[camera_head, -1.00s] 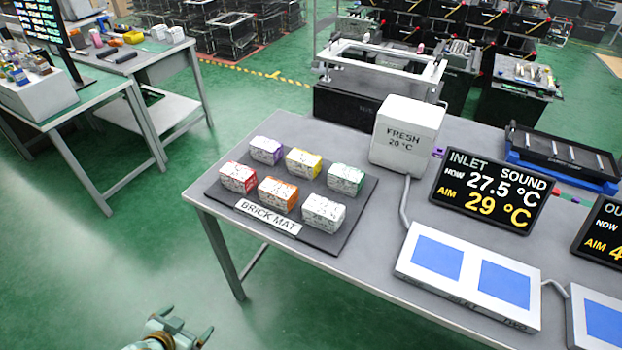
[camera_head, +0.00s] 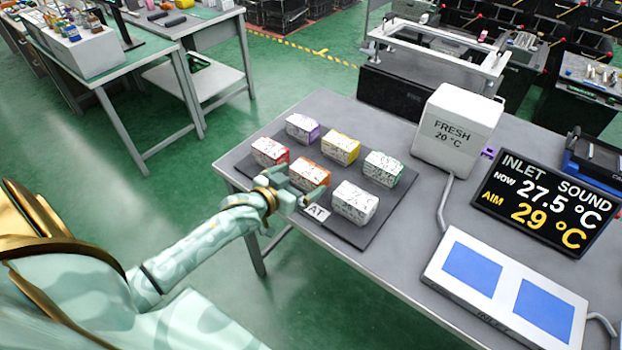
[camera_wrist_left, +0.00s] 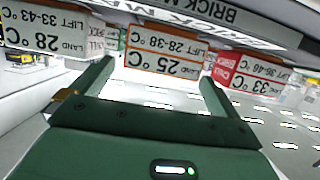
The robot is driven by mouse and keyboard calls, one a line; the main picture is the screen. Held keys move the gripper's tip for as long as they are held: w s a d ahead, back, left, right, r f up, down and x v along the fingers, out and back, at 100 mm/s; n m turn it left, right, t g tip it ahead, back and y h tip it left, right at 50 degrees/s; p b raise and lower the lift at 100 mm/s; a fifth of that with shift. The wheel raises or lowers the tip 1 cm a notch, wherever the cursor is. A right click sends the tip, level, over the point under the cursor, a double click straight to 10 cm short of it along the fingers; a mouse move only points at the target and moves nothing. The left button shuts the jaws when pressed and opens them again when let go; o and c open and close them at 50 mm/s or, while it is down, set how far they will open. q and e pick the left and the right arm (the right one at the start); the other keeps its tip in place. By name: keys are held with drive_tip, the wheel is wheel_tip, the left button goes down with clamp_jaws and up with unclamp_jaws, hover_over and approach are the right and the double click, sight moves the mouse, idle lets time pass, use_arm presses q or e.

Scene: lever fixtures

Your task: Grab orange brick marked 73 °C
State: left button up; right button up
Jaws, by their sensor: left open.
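The orange brick (camera_head: 310,174) sits on the brick mat (camera_head: 352,234) in the front row, between a red brick (camera_head: 269,151) and a plain white one (camera_head: 355,203). In the left wrist view the orange brick (camera_wrist_left: 166,54) shows upside-down print that seems to read "LAND 25 °C" and "LIFT 28-38 °C"; I see no 73. My left gripper (camera_head: 297,190) is open and empty at the mat's front edge, just in front of the orange brick. In the left wrist view its two fingers (camera_wrist_left: 157,76) stand apart, with the brick beyond and between them.
Purple (camera_head: 302,128), yellow (camera_head: 340,147) and green (camera_head: 383,168) bricks form the back row. A white box marked FRESH 20 °C (camera_head: 457,128), an INLET display (camera_head: 543,205) and a blue-panelled plate (camera_head: 503,287) stand to the right on the table.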

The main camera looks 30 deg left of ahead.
sight(303, 177)
use_arm(q)
drive_tip(key=x, duration=0.1)
drive_tip(key=b+x, duration=0.1)
drive_tip(key=x, duration=0.1)
drive_tip(key=b+x, duration=0.1)
drive_tip(key=shift+w+a+f, duration=0.15)
drive_tip(key=shift+w+f, duration=0.1)
drive_tip(key=shift+f, duration=0.1)
drive_tip(key=shift+w, duration=0.4)
drive_tip(key=shift+s, duration=0.1)
drive_tip(key=shift+c, duration=0.3)
drive_tip(key=c, duration=0.9)
drive_tip(key=shift+r, duration=0.1)
